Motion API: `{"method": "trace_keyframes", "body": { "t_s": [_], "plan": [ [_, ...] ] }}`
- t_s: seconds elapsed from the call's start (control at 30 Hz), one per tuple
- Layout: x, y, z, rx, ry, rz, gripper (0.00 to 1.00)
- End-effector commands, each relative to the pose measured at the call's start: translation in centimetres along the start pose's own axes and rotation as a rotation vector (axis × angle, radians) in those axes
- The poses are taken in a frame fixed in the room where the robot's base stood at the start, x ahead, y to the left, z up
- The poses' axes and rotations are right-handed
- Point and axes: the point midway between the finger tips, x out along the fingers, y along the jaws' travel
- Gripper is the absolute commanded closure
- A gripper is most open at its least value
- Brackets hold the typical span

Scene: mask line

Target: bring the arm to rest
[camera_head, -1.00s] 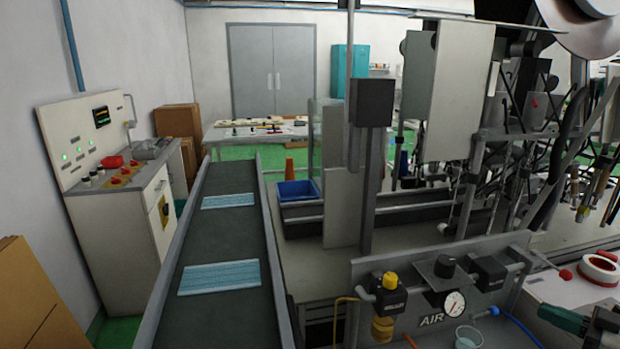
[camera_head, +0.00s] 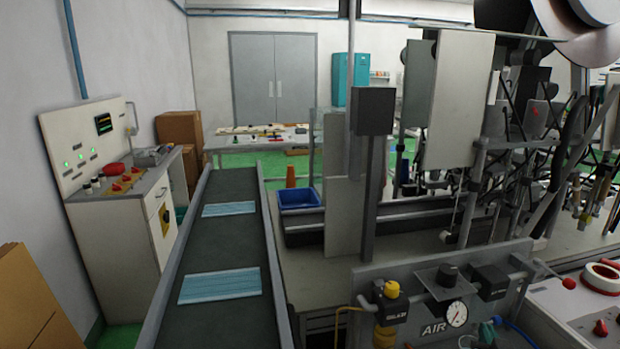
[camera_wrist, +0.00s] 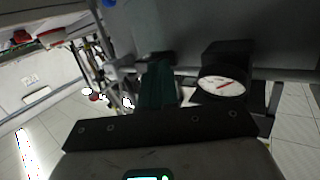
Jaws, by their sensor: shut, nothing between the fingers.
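My gripper (camera_wrist: 158,72) shows in the wrist view as dark green fingers, shut and empty, pointing away from the camera. A round white pressure gauge (camera_wrist: 222,85) with a red needle is just right of the fingers in that view; I cannot tell the gap between them. The same gauge (camera_head: 456,313) sits on the grey air panel (camera_head: 380,277) at the lower right of the head view. My arm and gripper do not show in the head view now.
A conveyor (camera_head: 230,315) carries two blue masks (camera_head: 220,285) on the left. A control cabinet (camera_head: 110,230) stands beside it. A mask machine (camera_head: 455,100) fills the right. A red-and-white tape roll (camera_head: 602,278) and a red button (camera_head: 600,328) are at the lower right.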

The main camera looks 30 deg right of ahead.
Motion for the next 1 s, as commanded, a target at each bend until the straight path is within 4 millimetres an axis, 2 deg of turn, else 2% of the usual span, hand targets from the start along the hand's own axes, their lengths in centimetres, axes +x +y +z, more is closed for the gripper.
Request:
{"method": "trace_keyframes", "body": {
  "t_s": [0.03, 0.1, 0.17, 0.3, 0.4, 0.5, 0.6, 0.7, 0.83, 1.0],
  "plan": [
    [-1.4, -1.0, 2.3, -0.014, -0.094, -0.005, 1.0],
    [-3.4, -1.9, 5.4, -0.045, -0.23, -0.014, 1.0],
    [-5.4, -2.6, 8.1, -0.082, -0.353, -0.033, 1.0],
    [-11.1, -4.2, 13.6, -0.198, -0.632, -0.117, 1.0],
    [-15.7, -4.8, 16.7, -0.303, -0.82, -0.205, 1.0],
    [-20.4, -4.9, 18.9, -0.418, -0.99, -0.305, 1.0],
    [-24.4, -4.6, 20.2, -0.526, -1.125, -0.399, 1.0],
    [-27.2, -4.1, 20.9, -0.604, -1.215, -0.469, 1.0],
    [-28.8, -3.7, 21.1, -0.651, -1.267, -0.511, 1.0],
    [-28.9, -3.6, 21.1, -0.656, -1.273, -0.514, 1.0]
  ]
}}
